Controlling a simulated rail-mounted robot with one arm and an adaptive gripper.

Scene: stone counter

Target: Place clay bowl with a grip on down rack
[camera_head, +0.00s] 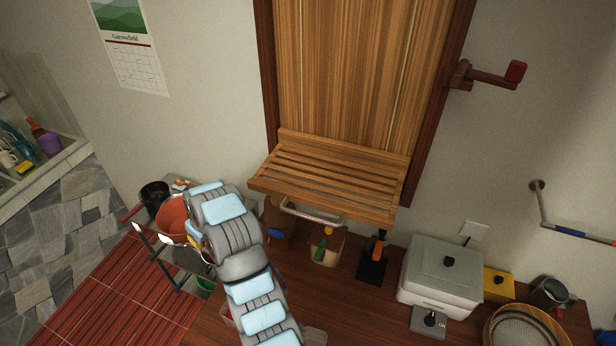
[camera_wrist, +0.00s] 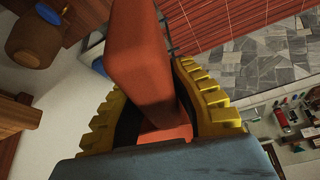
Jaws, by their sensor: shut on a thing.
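The clay bowl (camera_head: 172,218) is orange-red and shows at the left in the head view, partly hidden by my arm. My gripper (camera_head: 194,240) is beside it, over the left end of the counter. In the wrist view, the yellow toothed fingers of my gripper (camera_wrist: 165,115) are closed around an orange-red part of the bowl (camera_wrist: 150,65). A small rack (camera_head: 165,256) with light-tipped posts stands just below the bowl, with a green item (camera_head: 205,284) low in it. A wooden slatted rack (camera_head: 330,182) is at the centre. I cannot tell whether the bowl touches anything.
A dark pot (camera_head: 154,195) stands behind the bowl. A bin with utensils (camera_head: 326,250), a white appliance (camera_head: 440,275), a yellow box (camera_head: 498,286) and a round sieve (camera_head: 525,328) stand along the counter to the right. Red tiles (camera_head: 105,295) lie at the left.

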